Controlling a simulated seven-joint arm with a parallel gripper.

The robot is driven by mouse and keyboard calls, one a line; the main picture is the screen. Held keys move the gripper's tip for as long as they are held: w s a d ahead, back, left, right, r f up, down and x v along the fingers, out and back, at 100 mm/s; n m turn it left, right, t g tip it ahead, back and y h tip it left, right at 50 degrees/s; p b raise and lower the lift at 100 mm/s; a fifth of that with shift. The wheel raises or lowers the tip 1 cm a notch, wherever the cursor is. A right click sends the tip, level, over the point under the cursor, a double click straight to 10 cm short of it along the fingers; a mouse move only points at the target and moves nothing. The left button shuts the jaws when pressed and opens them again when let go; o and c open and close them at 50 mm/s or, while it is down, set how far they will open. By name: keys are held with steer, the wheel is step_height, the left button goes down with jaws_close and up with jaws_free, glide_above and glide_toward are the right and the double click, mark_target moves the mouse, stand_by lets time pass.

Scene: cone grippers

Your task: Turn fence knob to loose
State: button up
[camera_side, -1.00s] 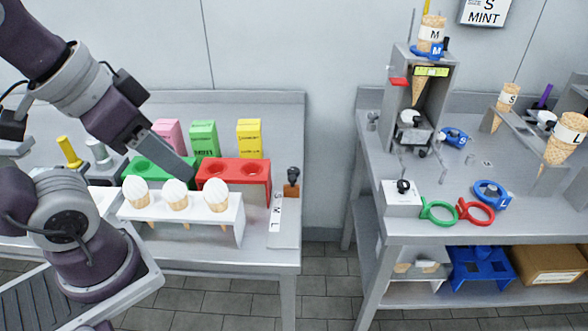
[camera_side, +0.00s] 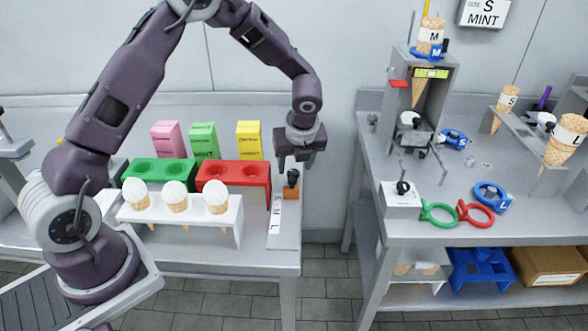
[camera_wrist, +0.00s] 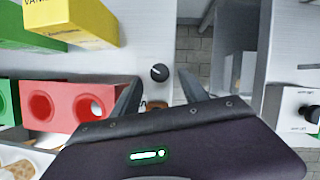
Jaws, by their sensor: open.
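The fence knob (camera_side: 292,178) is black and stands on a small orange block (camera_side: 291,193) at the right end of the left table, by a strip marked S, M, L (camera_side: 275,214). In the wrist view a round black knob with a white mark (camera_wrist: 159,72) shows just beyond the fingertips, and a bit of orange shows between the fingers. My gripper (camera_side: 300,164) points down above the knob, open and empty. In the wrist view its two fingers (camera_wrist: 160,90) stand apart, with the knob roughly centred between them and not touched.
A red two-hole holder (camera_side: 234,181) and a green one stand left of the knob. A white rack (camera_side: 190,222) holds three filled cones in front. Pink, green and yellow boxes (camera_side: 249,140) stand behind. A gap separates this table from the right table (camera_side: 480,228).

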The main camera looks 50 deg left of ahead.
mark_target(294, 171)
steer(key=shift+x, duration=1.55)
steer(key=shift+r, duration=0.1)
jaws_close()
steer(key=shift+n, duration=0.3)
steer(key=n+g, duration=0.1)
steer(key=n, duration=0.3)
steer(key=shift+w+n+g+y, duration=0.2)
steer(key=shift+n+g+y, duration=0.1)
steer(key=shift+g+y, duration=0.1)
steer(key=n+g, duration=0.1)
steer(key=n, duration=0.2)
steer(key=n+g, duration=0.1)
steer(key=n, duration=0.2)
steer(key=shift+w+h, duration=0.2)
steer(key=shift+h, duration=0.1)
steer(key=n+g+h, duration=0.1)
steer(key=n, duration=0.2)
steer(key=n+g, duration=0.1)
steer(key=n, duration=0.2)
steer(key=shift+w+a+n+h, duration=0.15)
steer(key=shift+n+h, duration=0.15)
steer(key=shift+h, duration=0.1)
steer(key=n+h, duration=0.1)
steer(key=n, duration=0.1)
steer(key=n+g+h, duration=0.1)
steer(key=n, duration=0.2)
steer(key=shift+a+n, duration=0.2)
steer(key=shift+n, duration=0.1)
